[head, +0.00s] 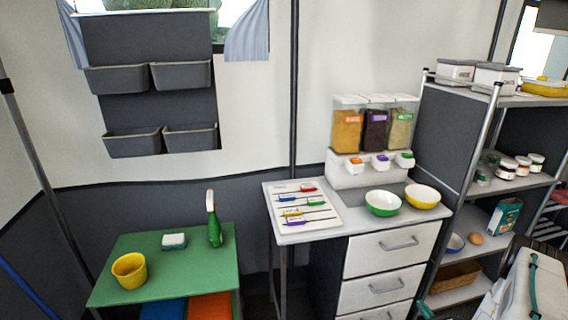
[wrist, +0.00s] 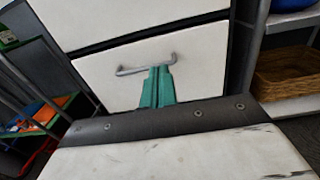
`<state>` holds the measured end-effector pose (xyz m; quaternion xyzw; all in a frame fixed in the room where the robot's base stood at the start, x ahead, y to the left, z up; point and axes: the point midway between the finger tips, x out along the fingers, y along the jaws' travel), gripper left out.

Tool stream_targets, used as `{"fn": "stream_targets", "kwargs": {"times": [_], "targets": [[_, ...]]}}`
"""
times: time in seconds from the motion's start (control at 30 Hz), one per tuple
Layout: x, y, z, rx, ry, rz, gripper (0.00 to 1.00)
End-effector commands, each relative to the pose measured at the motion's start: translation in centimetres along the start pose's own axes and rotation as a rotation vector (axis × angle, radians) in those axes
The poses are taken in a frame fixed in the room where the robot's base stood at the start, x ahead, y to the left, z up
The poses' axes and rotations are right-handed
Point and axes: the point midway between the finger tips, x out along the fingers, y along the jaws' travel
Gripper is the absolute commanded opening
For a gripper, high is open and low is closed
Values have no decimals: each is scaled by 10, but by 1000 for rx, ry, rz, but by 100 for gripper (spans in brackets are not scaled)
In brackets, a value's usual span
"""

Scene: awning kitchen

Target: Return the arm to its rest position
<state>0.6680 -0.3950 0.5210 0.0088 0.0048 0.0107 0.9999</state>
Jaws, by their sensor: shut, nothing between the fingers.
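My gripper (wrist: 160,72) shows in the wrist view as two teal fingers closed together with nothing between them. The fingers point at a white drawer front (wrist: 200,65) and overlap its grey handle (wrist: 146,64) in the picture. I cannot tell whether they touch it. In the head view my white arm fills the lower right corner, and a small teal tip shows at the bottom edge by the drawers.
A white drawer unit (head: 386,255) with closed drawers stands centre right. Bowls, a chart board (head: 302,208) and food dispensers (head: 374,130) are on or above it. A grey shelf rack (head: 460,200) stands right. A green table (head: 160,262) holds a yellow cup (head: 129,270).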

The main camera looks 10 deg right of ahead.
Motion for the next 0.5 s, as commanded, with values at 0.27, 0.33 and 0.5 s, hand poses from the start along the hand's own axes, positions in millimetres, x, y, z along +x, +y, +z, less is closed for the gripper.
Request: {"fn": "stream_targets", "kwargs": {"times": [0.27, 0.33, 0.5], "targets": [[-14, 69, 9, 45, 65, 279, 0], [-12, 86, 31, 29, 73, 389, 0], [-7, 120, 89, -41, 85, 635, 0]]}}
